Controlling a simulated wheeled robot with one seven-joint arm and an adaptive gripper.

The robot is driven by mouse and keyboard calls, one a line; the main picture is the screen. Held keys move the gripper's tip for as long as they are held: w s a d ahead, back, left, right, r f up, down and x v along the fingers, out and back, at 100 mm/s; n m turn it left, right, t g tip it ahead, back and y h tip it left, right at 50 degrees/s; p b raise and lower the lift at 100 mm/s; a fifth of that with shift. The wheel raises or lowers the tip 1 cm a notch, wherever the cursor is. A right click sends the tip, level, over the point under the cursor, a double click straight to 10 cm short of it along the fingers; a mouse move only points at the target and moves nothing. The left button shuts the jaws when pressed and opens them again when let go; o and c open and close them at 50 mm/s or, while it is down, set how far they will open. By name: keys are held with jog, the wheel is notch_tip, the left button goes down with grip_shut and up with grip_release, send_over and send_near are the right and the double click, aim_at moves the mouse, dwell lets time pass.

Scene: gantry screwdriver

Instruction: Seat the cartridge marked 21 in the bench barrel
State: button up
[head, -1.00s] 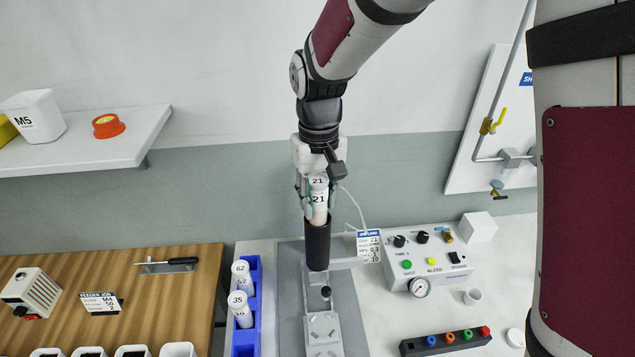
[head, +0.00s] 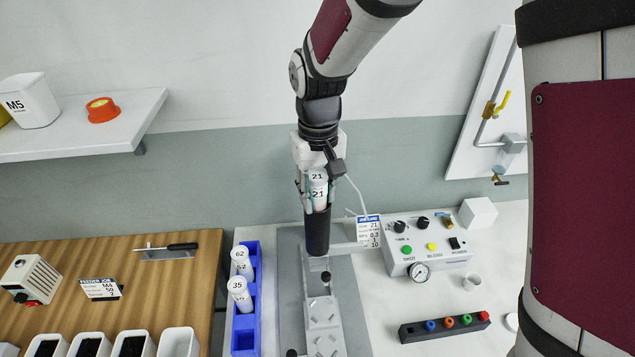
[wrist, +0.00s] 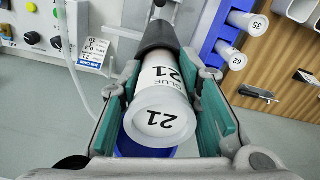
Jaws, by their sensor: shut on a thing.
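The white cartridge marked 21 (head: 318,190) is upright, its lower end in the mouth of the black bench barrel (head: 317,232). How deep it sits inside is hidden. My gripper (head: 317,187) is shut on the cartridge's upper part. In the wrist view the cartridge (wrist: 162,98) lies between the green finger pads of my gripper (wrist: 165,110), with its marked end towards the camera. The barrel (wrist: 158,38) shows beyond it. The barrel stands on a grey stand (head: 322,312).
A blue rack (head: 246,317) left of the barrel holds cartridges marked 62 (head: 241,263) and 35 (head: 239,292). A control box (head: 430,247) with a hose and a job card (head: 368,232) stand to the right. A dark strip with coloured caps (head: 445,327) lies in front.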

jog(key=o, duration=1.3)
notch_tip(320, 180, up, 12)
jog(key=shift+f, duration=0.15)
jog(key=shift+s+d+r, duration=0.1)
jog(key=shift+d+r, duration=0.15)
jog(key=shift+r, duration=0.05)
jog(key=s+d+r+m+t, duration=0.1)
jog(key=s+d+t, duration=0.1)
jog(key=s+d, duration=0.3)
jog(key=s+d+r+m+t, duration=0.1)
jog(key=s+d+r, duration=0.1)
jog(key=s+d, duration=0.4)
jog(key=s+d+r+m+t, duration=0.2)
jog(key=s+d, duration=0.4)
jog(key=s, duration=0.1)
jog(key=shift+s+d+r+t, duration=0.1)
jog(key=shift+s+r+t, duration=0.1)
jog(key=shift+s+t, duration=0.15)
